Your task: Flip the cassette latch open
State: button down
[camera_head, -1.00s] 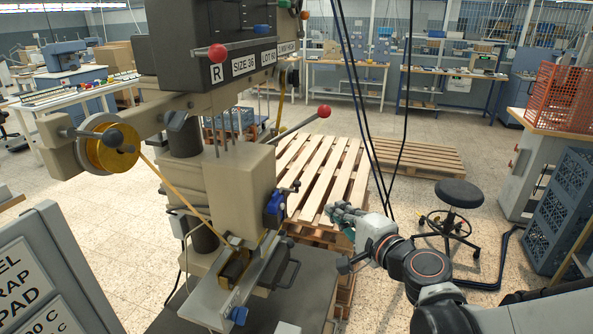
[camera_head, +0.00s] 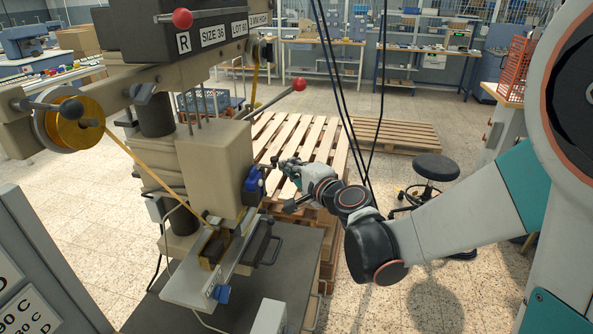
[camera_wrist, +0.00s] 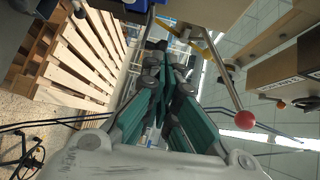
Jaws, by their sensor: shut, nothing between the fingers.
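The stamping machine (camera_head: 215,160) stands left of centre in the head view. A blue latch-like part (camera_head: 253,186) sits on its right side, beside a dark handle (camera_head: 268,245). A second blue piece (camera_head: 221,294) is at the low front of the metal plate (camera_head: 190,288). I cannot tell for certain which blue part is the cassette latch. My gripper (camera_head: 284,166) is shut and empty, just right of the upper blue part, with a small apparent gap. In the wrist view my gripper (camera_wrist: 165,65) has its fingers together; a blue part (camera_wrist: 138,5) shows at the top edge.
A lever with a red ball (camera_head: 299,84) sticks out above my gripper. Orange foil (camera_head: 150,170) runs from the spool (camera_head: 80,122) down to the plate. Wooden pallets (camera_head: 300,140) lie behind. A black stool (camera_head: 436,167) and open floor are to the right.

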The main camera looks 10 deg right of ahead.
jog(key=shift+x, duration=1.15)
